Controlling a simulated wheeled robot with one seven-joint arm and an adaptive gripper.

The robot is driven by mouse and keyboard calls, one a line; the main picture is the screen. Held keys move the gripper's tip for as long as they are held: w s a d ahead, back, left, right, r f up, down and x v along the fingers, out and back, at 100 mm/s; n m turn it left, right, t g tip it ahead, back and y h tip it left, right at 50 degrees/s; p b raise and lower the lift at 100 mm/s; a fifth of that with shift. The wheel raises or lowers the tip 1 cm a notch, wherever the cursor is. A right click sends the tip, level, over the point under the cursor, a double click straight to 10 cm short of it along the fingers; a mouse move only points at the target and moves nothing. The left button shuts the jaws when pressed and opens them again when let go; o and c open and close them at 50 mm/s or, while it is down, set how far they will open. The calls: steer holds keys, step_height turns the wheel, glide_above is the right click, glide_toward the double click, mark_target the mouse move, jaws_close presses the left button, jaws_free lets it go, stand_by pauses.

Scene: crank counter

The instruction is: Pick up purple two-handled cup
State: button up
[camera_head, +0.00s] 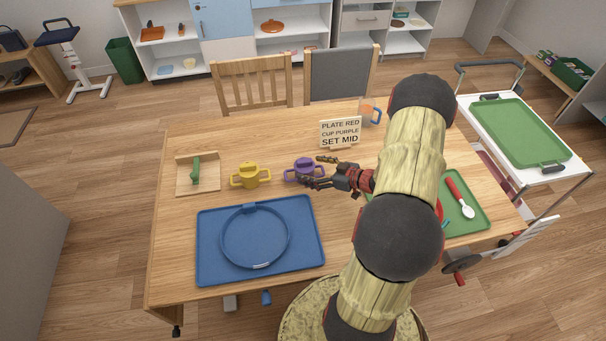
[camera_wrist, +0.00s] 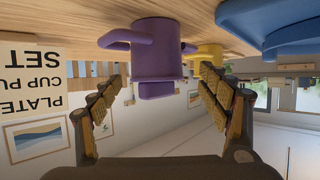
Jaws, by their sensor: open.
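The purple two-handled cup (camera_head: 304,169) stands on the wooden table, right of the yellow two-handled cup (camera_head: 250,176). My gripper (camera_head: 322,171) is close on its right side, with its fingers spread and pointing left toward it. In the wrist view, which looks upside down, the purple cup (camera_wrist: 155,55) lies ahead between the two open fingers of my gripper (camera_wrist: 152,92). One handle shows at its left and another partly at its right. The fingers look empty. I cannot tell whether a fingertip touches the cup.
A sign (camera_head: 340,133) stands just behind the purple cup. A blue tray (camera_head: 213,270) with a blue ring lies in front. A green tray (camera_head: 483,219) with a red-handled spoon (camera_head: 460,198) is at right, partly hidden by my arm. A clear cup (camera_head: 367,112) stands at the back.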

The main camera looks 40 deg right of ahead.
mark_target(296, 179)
steer(key=x, duration=0.2)
steer(key=b+x, duration=0.1)
steer(key=x, duration=0.1)
steer(key=shift+w+d+f, duration=0.15)
steer(key=shift+d+f, duration=0.05)
steer(key=shift+f, duration=0.05)
steer(key=shift+c, duration=1.1)
steer(key=c, duration=1.1)
